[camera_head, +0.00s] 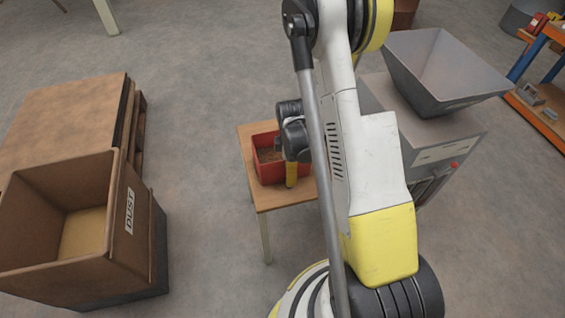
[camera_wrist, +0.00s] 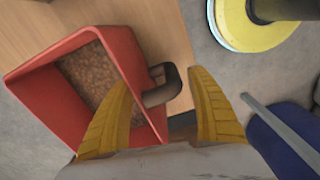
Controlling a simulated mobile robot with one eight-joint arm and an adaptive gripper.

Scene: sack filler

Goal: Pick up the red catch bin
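The red catch bin (camera_head: 270,172) stands on a small wooden table and holds brown granular material. In the wrist view the bin (camera_wrist: 40,100) fills the left side, with a dark handle (camera_wrist: 160,88) sticking out from its right wall. My gripper (camera_wrist: 160,77) is open, with its yellow fingers apart on either side of the handle. The left finger overlaps the bin's inside in the picture; the right finger is beyond the handle. I see no firm contact. In the head view my gripper (camera_head: 291,174) is at the bin's right side, and the arm hides part of the table.
The small wooden table (camera_head: 274,200) has little bare top. A large brown box marked DUST (camera_head: 130,212) stands at the left, by a pallet load (camera_head: 65,115). A grey hopper machine (camera_head: 440,80) is right of my arm. Floor between table and box is clear.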

